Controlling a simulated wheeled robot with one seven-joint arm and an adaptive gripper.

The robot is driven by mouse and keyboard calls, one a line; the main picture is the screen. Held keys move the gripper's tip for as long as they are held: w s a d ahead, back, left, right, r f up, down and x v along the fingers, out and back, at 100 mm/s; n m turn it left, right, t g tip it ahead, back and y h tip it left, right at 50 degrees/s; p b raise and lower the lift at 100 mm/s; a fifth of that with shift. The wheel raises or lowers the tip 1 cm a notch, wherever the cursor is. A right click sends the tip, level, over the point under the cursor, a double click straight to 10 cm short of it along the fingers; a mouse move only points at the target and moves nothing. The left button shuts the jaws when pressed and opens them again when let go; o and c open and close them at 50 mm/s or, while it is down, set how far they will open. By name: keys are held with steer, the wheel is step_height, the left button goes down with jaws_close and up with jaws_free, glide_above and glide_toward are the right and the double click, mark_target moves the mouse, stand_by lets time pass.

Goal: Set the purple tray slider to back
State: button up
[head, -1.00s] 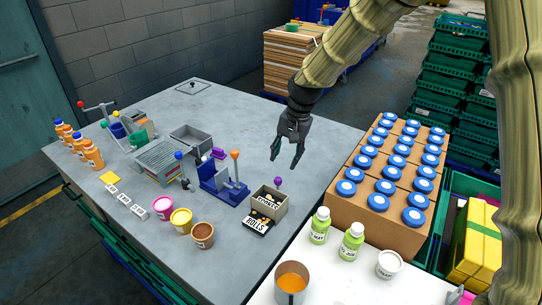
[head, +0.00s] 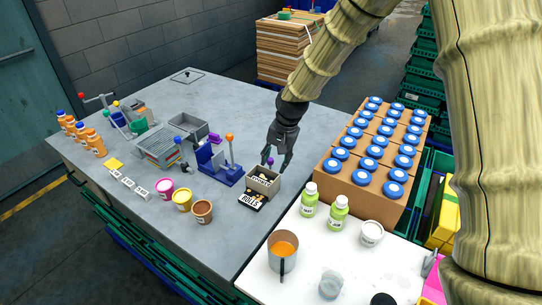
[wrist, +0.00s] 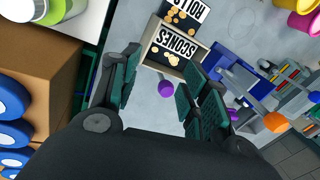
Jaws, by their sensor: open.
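A purple ball knob (head: 270,161) stands at the tray's back side. My gripper (head: 279,160) is open and empty, pointing down just behind the tray, close to the knob. In the wrist view the open fingers (wrist: 158,72) frame the tray (wrist: 152,64), and the purple knob (wrist: 165,88) shows between them, nearer the right finger. I cannot tell whether a finger touches the knob.
A blue fixture with an orange-knobbed lever (head: 230,138) stands left of the tray. A carton of blue-capped bottles (head: 352,187) is close on the right. Pink, yellow and brown tubs (head: 202,211) stand front left.

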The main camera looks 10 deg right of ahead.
mark_target(271, 160)
steer(key=w+f, duration=0.5)
steer(key=w, duration=0.2)
steer(key=shift+w+a+f+g, duration=0.2)
steer(key=shift+w+f+g, duration=0.1)
steer(key=shift+w, duration=0.1)
steer(key=shift+s+d+r, duration=0.15)
steer(key=shift+s+r, duration=0.45)
steer(key=shift+s, duration=0.2)
steer(key=c, duration=0.9)
steer(key=shift+s+r, duration=0.15)
steer(key=shift+s, duration=0.15)
jaws_close()
steer(key=shift+s+r, duration=0.1)
steer(key=shift+s, duration=0.2)
